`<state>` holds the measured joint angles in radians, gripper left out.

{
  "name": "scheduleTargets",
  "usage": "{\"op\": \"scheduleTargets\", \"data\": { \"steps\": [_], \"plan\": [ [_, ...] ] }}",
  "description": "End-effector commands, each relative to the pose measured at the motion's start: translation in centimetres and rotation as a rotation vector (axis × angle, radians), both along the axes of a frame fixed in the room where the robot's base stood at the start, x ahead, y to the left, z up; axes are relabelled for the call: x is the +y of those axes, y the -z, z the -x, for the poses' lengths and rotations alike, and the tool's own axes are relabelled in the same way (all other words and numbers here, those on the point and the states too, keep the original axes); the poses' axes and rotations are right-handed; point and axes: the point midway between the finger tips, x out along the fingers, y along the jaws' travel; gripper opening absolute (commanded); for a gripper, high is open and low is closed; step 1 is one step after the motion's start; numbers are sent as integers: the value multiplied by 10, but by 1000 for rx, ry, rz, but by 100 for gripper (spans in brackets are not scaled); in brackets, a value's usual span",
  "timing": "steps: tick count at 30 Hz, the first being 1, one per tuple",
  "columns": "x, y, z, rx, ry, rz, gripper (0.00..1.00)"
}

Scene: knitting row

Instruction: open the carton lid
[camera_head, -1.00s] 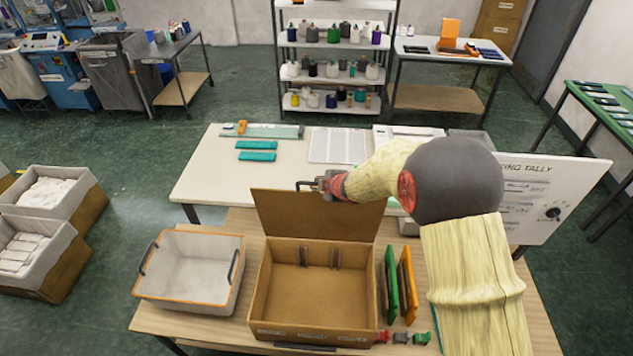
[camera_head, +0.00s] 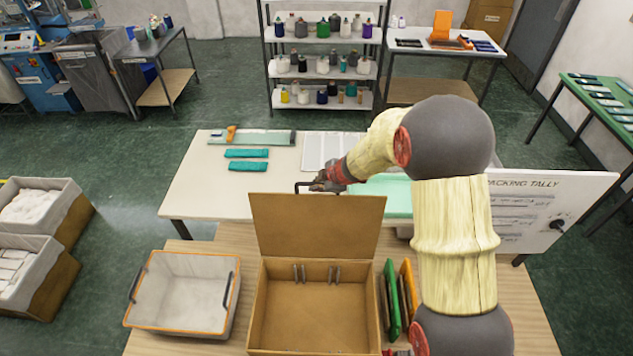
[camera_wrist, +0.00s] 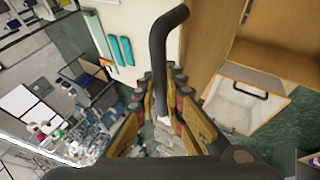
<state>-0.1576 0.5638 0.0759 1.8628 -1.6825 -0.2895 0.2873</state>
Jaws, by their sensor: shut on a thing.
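The carton (camera_head: 255,315) is a brown open box on the wooden table. Its lid (camera_head: 316,230) stands up from the back edge, roughly upright, so the inside is exposed and looks empty. Two metal brackets show at the hinge side. The lid's exact tilt is hard to judge.
A grey bin with an orange rim (camera_head: 150,256) stands left of the carton. Green (camera_head: 391,298) and orange (camera_head: 408,288) panels stand at its right. Behind are a white table (camera_head: 205,180) with teal pieces (camera_head: 247,154) and a tally board (camera_head: 545,205).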

Motion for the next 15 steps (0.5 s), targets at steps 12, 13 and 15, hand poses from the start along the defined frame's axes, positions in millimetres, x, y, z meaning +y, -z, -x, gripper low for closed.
{"op": "scheduleTargets", "data": {
  "steps": [12,13,15],
  "plan": [
    [0,3,2,9,-1,-1,0],
    [0,3,2,9,-1,-1,12],
    [0,3,2,7,-1,-1,16]
  ]
}}
